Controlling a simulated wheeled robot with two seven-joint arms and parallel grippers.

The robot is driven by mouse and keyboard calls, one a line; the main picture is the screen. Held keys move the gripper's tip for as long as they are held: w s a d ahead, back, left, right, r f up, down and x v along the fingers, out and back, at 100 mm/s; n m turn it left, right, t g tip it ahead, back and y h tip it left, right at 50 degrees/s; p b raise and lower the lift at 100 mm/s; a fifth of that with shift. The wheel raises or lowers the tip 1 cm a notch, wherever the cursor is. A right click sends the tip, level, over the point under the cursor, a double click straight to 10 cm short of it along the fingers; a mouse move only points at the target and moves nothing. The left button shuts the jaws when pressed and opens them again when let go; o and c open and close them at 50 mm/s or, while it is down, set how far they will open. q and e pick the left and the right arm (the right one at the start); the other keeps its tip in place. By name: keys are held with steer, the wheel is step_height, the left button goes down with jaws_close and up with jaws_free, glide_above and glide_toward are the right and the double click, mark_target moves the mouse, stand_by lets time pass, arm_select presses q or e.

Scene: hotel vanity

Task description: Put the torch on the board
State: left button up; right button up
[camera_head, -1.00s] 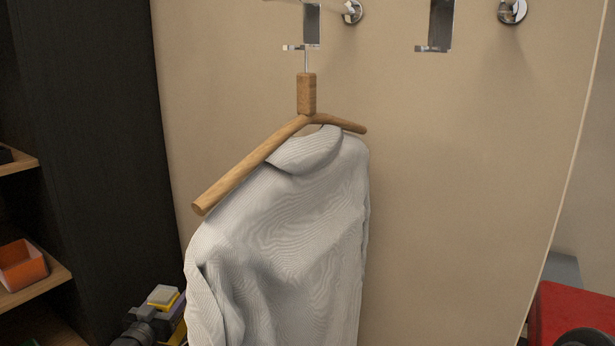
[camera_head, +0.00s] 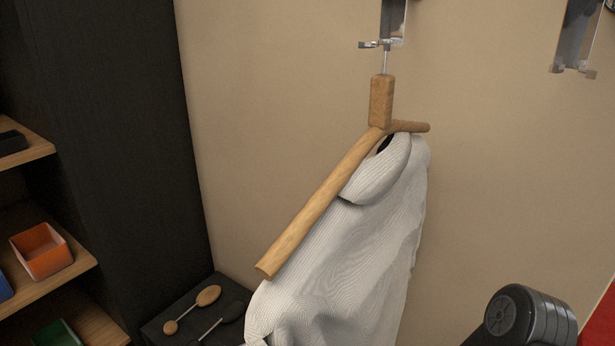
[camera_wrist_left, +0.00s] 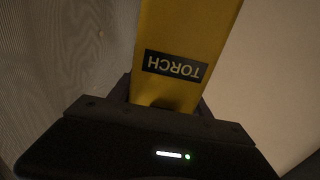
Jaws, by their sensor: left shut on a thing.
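The torch (camera_wrist_left: 188,45) is a yellow block with a black label reading TORCH, upside down in the left wrist view. My left gripper (camera_wrist_left: 163,108) is shut on it, and the torch extends away from the dark gripper body. Neither the torch nor my left gripper shows in the head view now. A large beige panel (camera_head: 280,80) with metal hooks stands ahead; I cannot tell whether it is the board. My right gripper is out of view.
A white shirt (camera_head: 345,265) on a wooden hanger (camera_head: 381,100) hangs from a metal hook. A dark tray (camera_head: 215,285) with wooden-ended items lies at lower left. Shelves at left hold an orange box (camera_head: 41,250) and a green box (camera_head: 58,335).

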arm_select(q)
steer(key=a+n+t+y, duration=0.5)
steer(key=a+y, duration=0.1)
steer(key=a, duration=0.7)
steer(key=shift+w+d, duration=0.1)
